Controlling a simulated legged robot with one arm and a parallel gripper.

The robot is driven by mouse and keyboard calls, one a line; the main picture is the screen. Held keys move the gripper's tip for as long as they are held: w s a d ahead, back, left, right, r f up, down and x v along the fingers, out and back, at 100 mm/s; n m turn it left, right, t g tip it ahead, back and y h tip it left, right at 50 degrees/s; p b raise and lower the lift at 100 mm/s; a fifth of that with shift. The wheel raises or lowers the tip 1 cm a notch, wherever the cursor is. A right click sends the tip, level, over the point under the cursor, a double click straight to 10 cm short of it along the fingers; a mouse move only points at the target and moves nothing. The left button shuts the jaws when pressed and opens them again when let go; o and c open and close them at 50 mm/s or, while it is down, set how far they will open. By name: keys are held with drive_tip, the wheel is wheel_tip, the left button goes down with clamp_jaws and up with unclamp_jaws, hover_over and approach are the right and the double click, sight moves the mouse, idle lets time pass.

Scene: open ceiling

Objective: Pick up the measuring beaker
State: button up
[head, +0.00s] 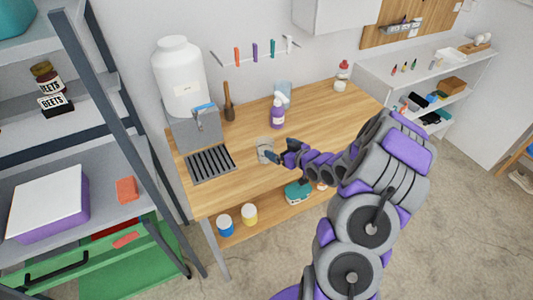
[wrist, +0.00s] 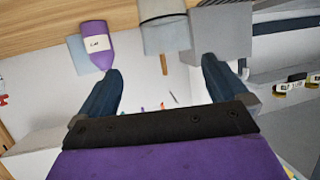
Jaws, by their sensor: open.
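The measuring beaker (head: 265,147) looks like a clear greyish cylinder standing upright on the wooden workbench (head: 325,115), near its front edge. My gripper (head: 278,155) is just right of and in front of it in the head view, overlapping its lower right side. In the wrist view, which looks upside down, my gripper (wrist: 160,70) is open with its two dark fingers apart. A grey cylinder that appears to be the beaker (wrist: 165,36) lies beyond the fingertips, between their lines. Nothing is held. I cannot tell whether a finger touches the beaker.
A black slatted grate (head: 210,163) and a large white jug (head: 181,80) are to the left. The bench's right half is mostly clear.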

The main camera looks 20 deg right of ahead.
sight(260, 141)
drive_tip(key=x, duration=0.3)
drive_tip(key=b+x, duration=0.1)
drive_tip(key=x, duration=0.1)
drive_tip(key=b+x, duration=0.1)
drive_tip(key=x, duration=0.2)
drive_tip(key=shift+w+a+f, duration=0.2)
drive_tip(key=shift+a, duration=0.3)
drive_tip(key=shift+a+r, duration=0.1)
drive_tip(key=shift+a, duration=0.1)
drive_tip(key=shift+a, duration=0.1)
drive_tip(key=shift+d, duration=0.25)
drive_tip(key=c, duration=0.9)
drive_tip(key=shift+c, duration=0.4)
drive_tip(key=shift+a, duration=0.1)
